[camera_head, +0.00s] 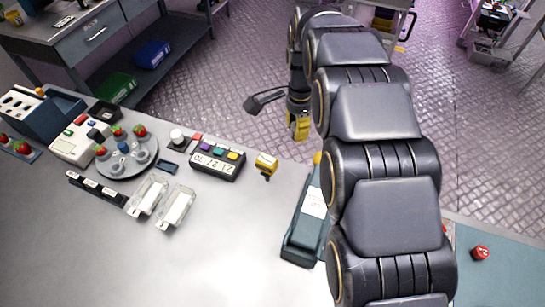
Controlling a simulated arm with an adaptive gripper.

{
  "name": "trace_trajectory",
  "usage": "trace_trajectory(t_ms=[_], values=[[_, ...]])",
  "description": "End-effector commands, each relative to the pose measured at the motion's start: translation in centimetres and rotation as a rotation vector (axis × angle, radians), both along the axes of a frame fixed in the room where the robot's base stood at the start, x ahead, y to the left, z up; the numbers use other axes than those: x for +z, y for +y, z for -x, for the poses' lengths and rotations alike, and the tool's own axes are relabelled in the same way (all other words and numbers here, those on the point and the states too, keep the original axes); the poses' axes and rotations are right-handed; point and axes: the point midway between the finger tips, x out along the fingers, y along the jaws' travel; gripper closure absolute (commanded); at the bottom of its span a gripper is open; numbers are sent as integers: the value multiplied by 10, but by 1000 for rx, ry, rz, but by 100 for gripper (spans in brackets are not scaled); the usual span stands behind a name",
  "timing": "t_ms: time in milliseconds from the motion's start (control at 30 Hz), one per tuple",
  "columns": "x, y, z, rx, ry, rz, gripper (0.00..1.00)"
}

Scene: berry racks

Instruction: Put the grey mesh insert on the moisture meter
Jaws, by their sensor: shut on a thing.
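My gripper (298,117) is far from the camera, at the end of my arm and past the table's back edge. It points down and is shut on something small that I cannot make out. Yellow shows at its lower end, and a dark angled piece sticks out to its left. I cannot pick out the grey mesh insert for sure. I cannot tell for sure which device is the moisture meter. A device with a number display (216,161) and coloured buttons and a white device with a small screen (72,147) stand on the table, apart from my gripper.
A small yellow device (266,162) stands near the back edge of the table (235,250). A round grey plate (117,165) with strawberries, white trays (176,208) and a blue-green case (302,235) are also there. The front middle is clear.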

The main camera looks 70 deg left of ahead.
Motion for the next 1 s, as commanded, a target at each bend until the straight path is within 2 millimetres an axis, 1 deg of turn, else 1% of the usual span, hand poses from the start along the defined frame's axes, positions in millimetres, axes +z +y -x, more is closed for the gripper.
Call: trace_trajectory(t_ms=[33, 100, 200, 300, 367, 500, 667, 833, 900, 1000], values=[[0, 8, 18, 31, -1, -1, 86], [1, 16, 36, 60, 0, -2, 86], [1, 21, 53, 86, 1, -1, 86], [-3, 24, 61, 99, 1, 1, 86], [-10, 24, 62, 100, 2, 3, 86], [-31, 22, 62, 101, 2, 6, 86], [-47, 23, 62, 100, 2, 4, 86], [-73, 23, 62, 100, 2, 4, 86], [-79, 23, 61, 100, 1, 3, 86], [-79, 24, 61, 100, 0, 1, 86]])
